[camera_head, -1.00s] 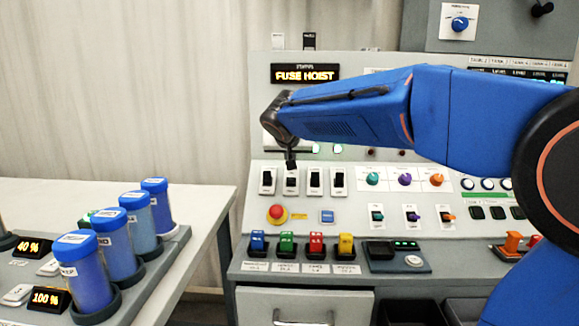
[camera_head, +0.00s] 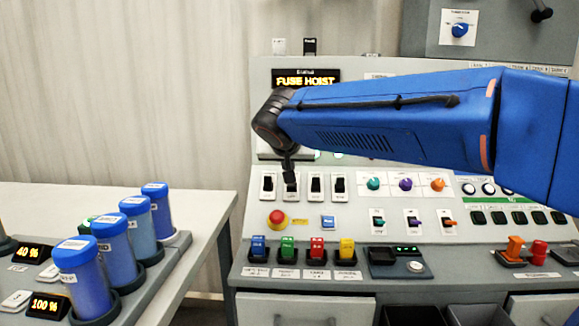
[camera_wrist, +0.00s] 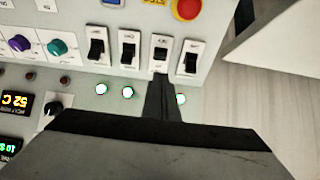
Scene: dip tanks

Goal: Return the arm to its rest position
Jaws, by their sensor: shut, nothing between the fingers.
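My gripper (camera_head: 290,177) is at the end of my blue arm, in front of the control panel (camera_head: 262,205), pointing at the row of black rocker switches. In the head view its dark fingertips overlap the second switch from the left. In the wrist view the gripper (camera_wrist: 161,85) is a single narrow dark shape with its fingers together, just below a switch (camera_wrist: 160,55). The fingers are shut and hold nothing. I cannot tell whether the tip touches the panel. My forearm hides part of the panel's upper middle.
A red emergency button (camera_head: 277,218) sits below the switches. Coloured blocks (camera_head: 317,248) stand on the front ledge. Blue-capped jars (camera_head: 82,278) stand on the left bench. A display reads "FUSE HOIST" (camera_head: 306,80). Free space lies left of the panel, before the curtain.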

